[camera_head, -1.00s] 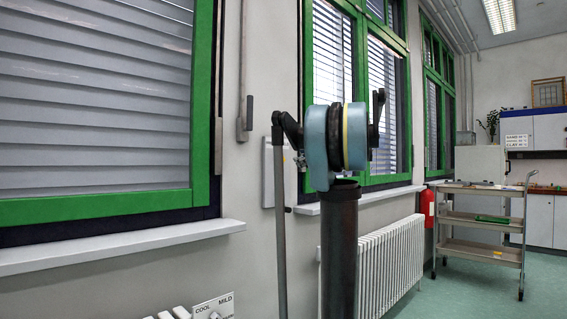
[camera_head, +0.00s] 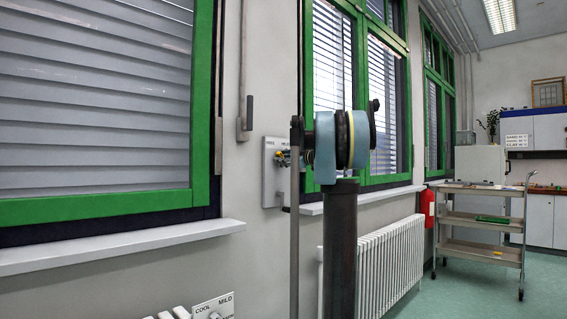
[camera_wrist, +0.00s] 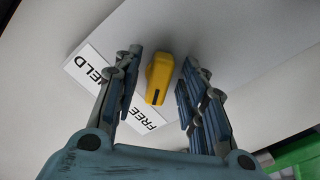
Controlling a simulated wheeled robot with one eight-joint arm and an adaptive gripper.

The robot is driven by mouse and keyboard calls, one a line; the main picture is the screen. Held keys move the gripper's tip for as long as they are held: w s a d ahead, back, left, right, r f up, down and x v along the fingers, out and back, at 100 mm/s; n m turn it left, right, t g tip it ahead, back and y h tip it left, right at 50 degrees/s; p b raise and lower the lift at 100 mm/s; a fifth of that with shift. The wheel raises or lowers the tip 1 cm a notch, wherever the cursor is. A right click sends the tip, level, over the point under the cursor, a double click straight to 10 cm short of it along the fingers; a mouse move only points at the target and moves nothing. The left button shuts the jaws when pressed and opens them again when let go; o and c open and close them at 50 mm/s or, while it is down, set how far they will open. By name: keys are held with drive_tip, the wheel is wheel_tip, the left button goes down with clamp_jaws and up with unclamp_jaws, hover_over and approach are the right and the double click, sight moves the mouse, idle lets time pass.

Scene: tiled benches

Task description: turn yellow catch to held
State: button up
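The yellow catch (camera_wrist: 160,75) is on a pale grey panel in the wrist view. Its black mark is at its lower end, on the side of the word FREE on the white label (camera_wrist: 88,66); the label's other word, partly covered, reads as HELD. My gripper (camera_wrist: 161,58) is open, with one finger on each side of the catch. A gap shows between the catch and each finger, and the fingers cover part of the label. In the head view a wall panel (camera_head: 271,188) shows beside my arm, with small yellow and blue bits in front of it, too small to tell apart.
A dial plate marked COOL and MILD (camera_head: 213,304) is at the bottom of the head view. A radiator (camera_head: 385,255) runs below the window sill. A trolley (camera_head: 480,220) and a red extinguisher (camera_head: 427,207) stand farther right, with clear floor near them.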

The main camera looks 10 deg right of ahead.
clamp_jaws()
drive_tip(key=shift+m, duration=0.4)
drive_tip(key=shift+s+a+m, duration=0.1)
drive_tip(key=shift+m, duration=7.5)
